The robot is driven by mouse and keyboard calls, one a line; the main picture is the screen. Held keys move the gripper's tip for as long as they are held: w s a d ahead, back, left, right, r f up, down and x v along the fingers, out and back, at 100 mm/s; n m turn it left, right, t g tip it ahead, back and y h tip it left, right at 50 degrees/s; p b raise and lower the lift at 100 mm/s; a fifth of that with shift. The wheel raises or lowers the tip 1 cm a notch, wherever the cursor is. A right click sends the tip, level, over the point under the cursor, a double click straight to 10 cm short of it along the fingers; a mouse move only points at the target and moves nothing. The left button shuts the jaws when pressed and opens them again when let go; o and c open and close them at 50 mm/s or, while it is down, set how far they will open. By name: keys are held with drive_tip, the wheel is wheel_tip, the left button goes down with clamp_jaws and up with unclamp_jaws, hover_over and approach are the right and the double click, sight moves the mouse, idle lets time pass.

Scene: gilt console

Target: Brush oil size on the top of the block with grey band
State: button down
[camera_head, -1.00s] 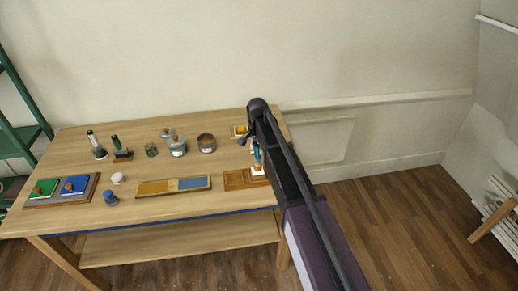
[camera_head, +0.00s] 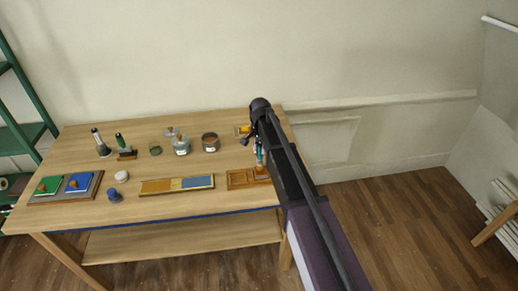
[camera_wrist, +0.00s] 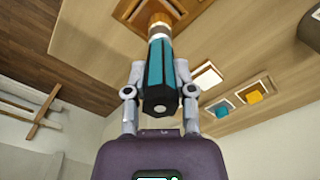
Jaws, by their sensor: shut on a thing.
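My gripper (camera_wrist: 158,92) is shut on the teal and black handle of a brush (camera_wrist: 160,72), which has a pale collar and an orange-brown tip. The brush points down over a shallow brown wooden tray (camera_head: 237,183) at the table's right end; whether its tip touches the tray cannot be told. In the wrist view, a block with a white top (camera_wrist: 207,75) lies beside the brush. A teal block (camera_wrist: 222,108) and a yellow block (camera_wrist: 254,96) lie further back; the yellow one shows in the head view (camera_head: 243,130). I cannot make out a grey band on any block.
A glass jar (camera_head: 182,147) and a dark-rimmed jar (camera_head: 210,143) stand mid-table. A long tray (camera_head: 154,187) with ochre and blue-grey parts lies at the front. Green and blue pads (camera_head: 78,184) are at the left.

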drive_tip(key=shift+w+d, duration=0.1)
drive_tip(key=shift+d, duration=0.5)
drive_tip(key=shift+a, duration=0.15)
drive_tip(key=shift+a, duration=0.6)
idle(0.3)
drive_tip(key=shift+r+p, duration=2.95)
